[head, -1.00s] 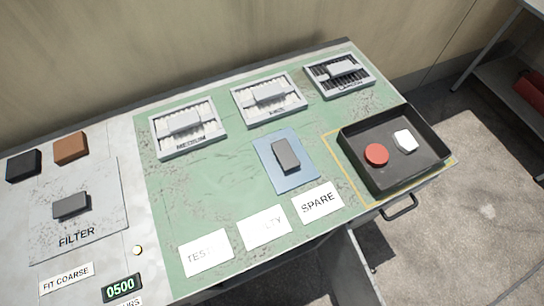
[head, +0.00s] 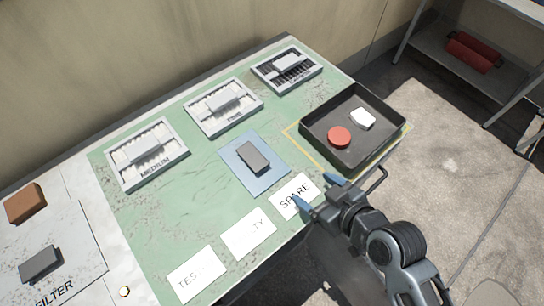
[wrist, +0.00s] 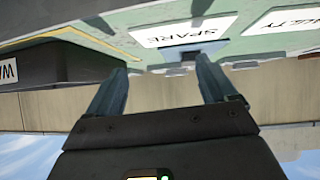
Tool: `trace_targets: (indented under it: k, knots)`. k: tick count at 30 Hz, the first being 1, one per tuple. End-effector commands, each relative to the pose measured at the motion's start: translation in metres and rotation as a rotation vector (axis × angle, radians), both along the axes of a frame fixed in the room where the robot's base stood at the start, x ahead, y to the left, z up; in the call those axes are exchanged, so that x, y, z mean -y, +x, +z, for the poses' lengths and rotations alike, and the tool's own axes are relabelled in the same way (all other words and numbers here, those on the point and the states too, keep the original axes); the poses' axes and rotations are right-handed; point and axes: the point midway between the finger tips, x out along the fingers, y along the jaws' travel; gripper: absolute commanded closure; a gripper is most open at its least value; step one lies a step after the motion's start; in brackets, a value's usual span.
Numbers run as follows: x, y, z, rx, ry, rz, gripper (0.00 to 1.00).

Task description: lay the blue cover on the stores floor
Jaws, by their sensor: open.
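The blue cover (head: 270,178) is a flat blue plate with a dark grey block handle (head: 254,157) on top. It lies flat on the green bench top in the head view, left of the black tray. My gripper (head: 319,190) is at the bench's front edge by the SPARE card, to the right of the cover and apart from it. Its two fingers are spread with nothing between them, as the wrist view (wrist: 160,85) also shows. No place marked as the stores floor can be made out; a shelf unit (head: 440,62) stands on the concrete at upper right.
The black tray (head: 313,140) holds a red disc (head: 339,137) and a white piece (head: 362,119). Several framed filters, including MEDIUM (head: 147,153), line the back of the bench. White cards lie along its front. A red roll (head: 473,52) is on the shelf. Concrete floor (head: 450,165) is open at right.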

Motion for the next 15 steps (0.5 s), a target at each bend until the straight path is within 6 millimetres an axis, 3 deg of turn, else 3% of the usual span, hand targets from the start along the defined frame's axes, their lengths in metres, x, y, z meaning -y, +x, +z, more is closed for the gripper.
trace_targets:
  k: [1,6,15]
  knots:
    - [-0.017,0.019,0.003,-0.004,0.006,0.046,0.15]
    - [-0.059,0.053,0.009,-0.035,0.021,0.179,0.15]
    - [-0.086,0.073,0.011,-0.05,0.03,0.255,0.15]
